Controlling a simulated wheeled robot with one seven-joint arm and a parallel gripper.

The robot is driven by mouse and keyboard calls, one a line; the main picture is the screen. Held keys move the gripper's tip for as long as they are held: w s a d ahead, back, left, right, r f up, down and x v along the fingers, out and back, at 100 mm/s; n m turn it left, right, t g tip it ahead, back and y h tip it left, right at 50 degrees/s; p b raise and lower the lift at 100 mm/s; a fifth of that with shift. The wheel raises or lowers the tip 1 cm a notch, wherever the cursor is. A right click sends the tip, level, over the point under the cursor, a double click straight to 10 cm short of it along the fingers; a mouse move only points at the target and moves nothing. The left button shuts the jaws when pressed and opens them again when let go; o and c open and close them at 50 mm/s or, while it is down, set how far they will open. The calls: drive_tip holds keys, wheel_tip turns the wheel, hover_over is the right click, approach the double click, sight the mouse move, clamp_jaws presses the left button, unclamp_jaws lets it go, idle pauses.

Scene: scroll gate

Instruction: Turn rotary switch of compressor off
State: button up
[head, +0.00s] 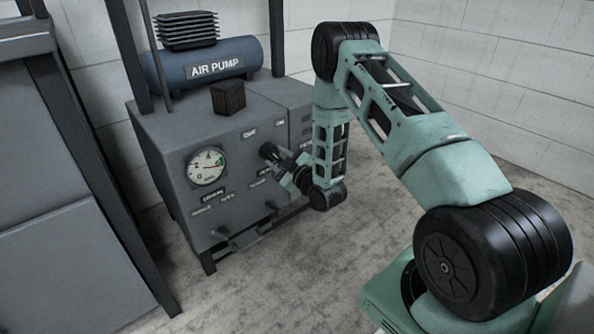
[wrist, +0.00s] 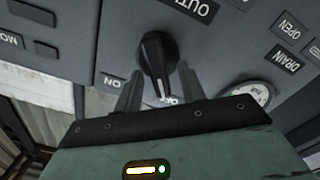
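The rotary switch is a black knob (wrist: 158,62) with a raised grip bar on the compressor's grey front panel (head: 235,155). In the wrist view, the picture is upside down. The bar's lower end lies by a partly hidden label that appears to read OFF (wrist: 168,100). The ON label (wrist: 112,82) is to its left. My gripper (wrist: 160,75) is open, with one finger on each side of the knob and no clear contact. In the head view, my gripper (head: 283,168) is close to the panel, by the knob (head: 268,150).
A pressure gauge (head: 206,167) is on the panel left of the switch. The blue AIR PUMP tank (head: 210,64) sits on top. Valve handles (head: 222,233) stick out low on the panel. A dark frame post (head: 100,170) stands at left. Floor at right is clear.

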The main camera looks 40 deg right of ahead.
drive_tip(key=s+p, duration=0.2)
drive_tip(key=s, duration=1.4)
drive_tip(key=shift+s+d, duration=0.2)
drive_tip(key=shift+d, duration=0.05)
